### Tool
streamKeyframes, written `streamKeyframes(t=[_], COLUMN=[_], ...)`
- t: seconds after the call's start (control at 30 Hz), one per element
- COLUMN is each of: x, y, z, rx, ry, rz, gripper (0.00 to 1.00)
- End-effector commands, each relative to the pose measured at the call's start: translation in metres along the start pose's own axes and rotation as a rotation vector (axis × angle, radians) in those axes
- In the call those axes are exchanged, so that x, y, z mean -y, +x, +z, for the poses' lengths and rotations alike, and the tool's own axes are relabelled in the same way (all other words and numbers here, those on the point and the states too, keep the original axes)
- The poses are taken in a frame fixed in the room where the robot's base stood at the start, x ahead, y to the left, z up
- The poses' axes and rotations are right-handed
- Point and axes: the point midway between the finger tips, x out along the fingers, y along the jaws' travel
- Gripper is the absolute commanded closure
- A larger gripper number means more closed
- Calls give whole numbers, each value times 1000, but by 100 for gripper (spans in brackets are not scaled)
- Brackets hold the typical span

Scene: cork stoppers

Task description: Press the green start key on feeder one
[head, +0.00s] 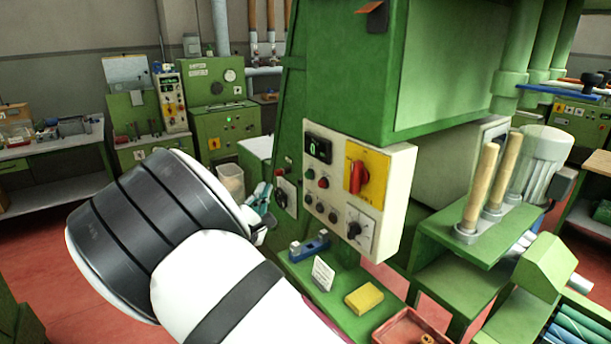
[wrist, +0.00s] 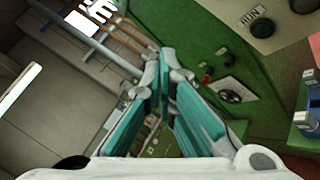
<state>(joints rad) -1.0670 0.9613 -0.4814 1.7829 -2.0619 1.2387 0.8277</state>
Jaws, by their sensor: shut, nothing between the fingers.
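My gripper (head: 262,192) is partly hidden by my own arm in the head view, close to a small side panel (head: 290,190) on the green machine. In the wrist view its teal fingers (wrist: 163,62) are shut, with nothing between the tips. That small panel has a red button (wrist: 205,78) and a black dial (wrist: 229,96); no green key shows clearly on it. The larger cream panel (head: 393,205) carries a green button (head: 310,173) beside a red button (head: 323,183). I cannot read which panel is feeder one. The fingertips' contact with any panel cannot be told.
A yellow plate with a red rotary switch (head: 356,175) is on the cream panel. Below it, a green shelf holds a blue tool (head: 309,245), a white card (head: 323,274) and a yellow block (head: 364,298). Wooden handles (head: 480,187) stand at the right.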

Motion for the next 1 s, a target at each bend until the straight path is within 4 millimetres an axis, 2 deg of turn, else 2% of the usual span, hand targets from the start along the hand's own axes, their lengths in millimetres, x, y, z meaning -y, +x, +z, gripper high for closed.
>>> streamKeyframes(t=[0.17,0.7,1.0], x=[5,39,45], y=[7,53,61], z=[5,39,45], rx=[2,3,1], ry=[-2,0,0], rz=[0,-2,-1], gripper=[100,100,100])
